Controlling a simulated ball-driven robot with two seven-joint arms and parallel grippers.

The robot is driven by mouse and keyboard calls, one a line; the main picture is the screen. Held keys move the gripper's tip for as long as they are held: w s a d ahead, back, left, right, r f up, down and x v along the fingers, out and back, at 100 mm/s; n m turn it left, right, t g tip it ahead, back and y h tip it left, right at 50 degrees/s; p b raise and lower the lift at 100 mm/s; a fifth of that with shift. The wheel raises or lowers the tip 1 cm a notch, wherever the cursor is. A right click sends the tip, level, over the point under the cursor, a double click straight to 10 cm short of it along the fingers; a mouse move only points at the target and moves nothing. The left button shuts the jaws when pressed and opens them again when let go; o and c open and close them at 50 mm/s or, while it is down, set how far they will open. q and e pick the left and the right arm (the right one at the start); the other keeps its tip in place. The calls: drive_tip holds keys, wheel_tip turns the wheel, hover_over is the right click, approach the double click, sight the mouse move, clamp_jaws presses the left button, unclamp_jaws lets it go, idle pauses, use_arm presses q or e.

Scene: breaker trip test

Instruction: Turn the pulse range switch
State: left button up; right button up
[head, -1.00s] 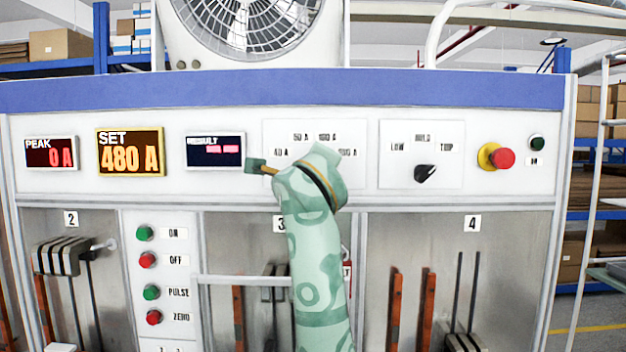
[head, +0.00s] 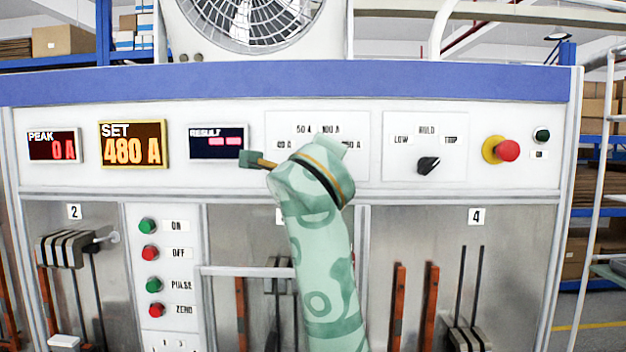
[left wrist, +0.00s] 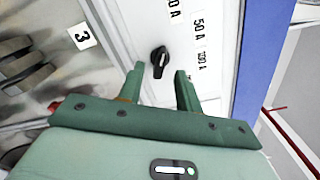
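The pulse range switch is a black rotary knob (left wrist: 159,58) on the white panel, with current labels such as 50 A and 100 A beside it in the left wrist view. In the head view my left arm hides the knob, and only its label plate (head: 318,130) shows above the wrist. My left gripper (left wrist: 159,78) is open, with one green finger on each side of the knob. I cannot tell whether the fingers touch it. One dark green finger (head: 250,159) shows left of the wrist in the head view. My right gripper is in neither view.
A LOW/HOLD/TRIP selector (head: 428,165) and a red emergency button (head: 507,150) are to the right. The PEAK (head: 54,146), SET (head: 133,144) and RESULT (head: 218,142) displays are to the left. Push buttons (head: 149,253) and bays with bars lie below.

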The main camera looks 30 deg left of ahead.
use_arm(q)
drive_tip(key=v, duration=1.2)
drive_tip(key=shift+s+b, duration=0.2)
drive_tip(key=shift+b, duration=0.2)
drive_tip(key=shift+d, duration=0.1)
